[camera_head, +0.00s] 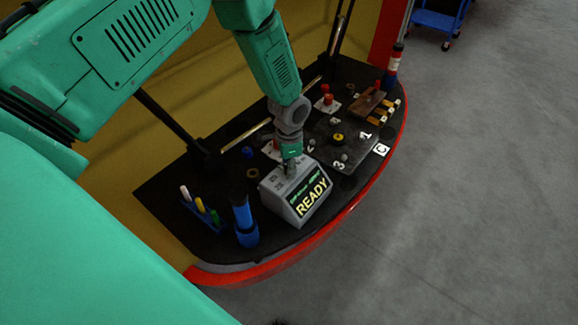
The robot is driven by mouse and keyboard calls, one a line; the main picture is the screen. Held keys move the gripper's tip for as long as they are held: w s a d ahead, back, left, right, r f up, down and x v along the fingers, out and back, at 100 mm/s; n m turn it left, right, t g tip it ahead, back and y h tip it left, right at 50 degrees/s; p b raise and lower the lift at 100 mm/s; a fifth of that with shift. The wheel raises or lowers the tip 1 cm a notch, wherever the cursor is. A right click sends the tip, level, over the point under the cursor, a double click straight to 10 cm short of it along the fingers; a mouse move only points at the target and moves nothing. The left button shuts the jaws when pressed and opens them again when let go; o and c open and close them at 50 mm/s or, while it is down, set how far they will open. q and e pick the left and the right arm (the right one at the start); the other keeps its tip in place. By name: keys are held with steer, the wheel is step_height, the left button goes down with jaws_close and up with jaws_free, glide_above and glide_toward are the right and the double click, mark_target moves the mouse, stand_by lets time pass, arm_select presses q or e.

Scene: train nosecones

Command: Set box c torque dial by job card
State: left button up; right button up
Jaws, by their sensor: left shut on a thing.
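The grey box (280,206) with a sloped screen (312,194) stands near the front of the black shelf. The screen shows "READY" in yellow under a line of small green text. My left gripper (290,168) reaches down onto the top of this box and is shut on the dial there. The dial is mostly hidden by the fingers, so its setting cannot be read. I cannot make out a job card. My right gripper is not in view.
A dark plate (350,152) with numbered labels and small parts lies right of the box. A blue cylinder (244,222) and a rack of markers (204,212) stand left. Red knobs (327,97) are behind. A red rim (330,232) edges the shelf; grey floor lies beyond.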

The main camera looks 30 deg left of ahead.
arm_select(q)
steer(key=n, duration=0.4)
steer(key=shift+w+d+r+n, duration=0.1)
steer(key=shift+w+n, duration=0.1)
steer(key=shift+n, duration=0.2)
steer(key=shift+w+n, duration=0.15)
steer(key=shift+n, duration=1.15)
steer(key=shift+r, duration=0.1)
steer(key=o, duration=1.1)
steer(key=shift+o, duration=0.2)
steer(key=shift+r, duration=0.3)
step_height(320, 180, up, 11)
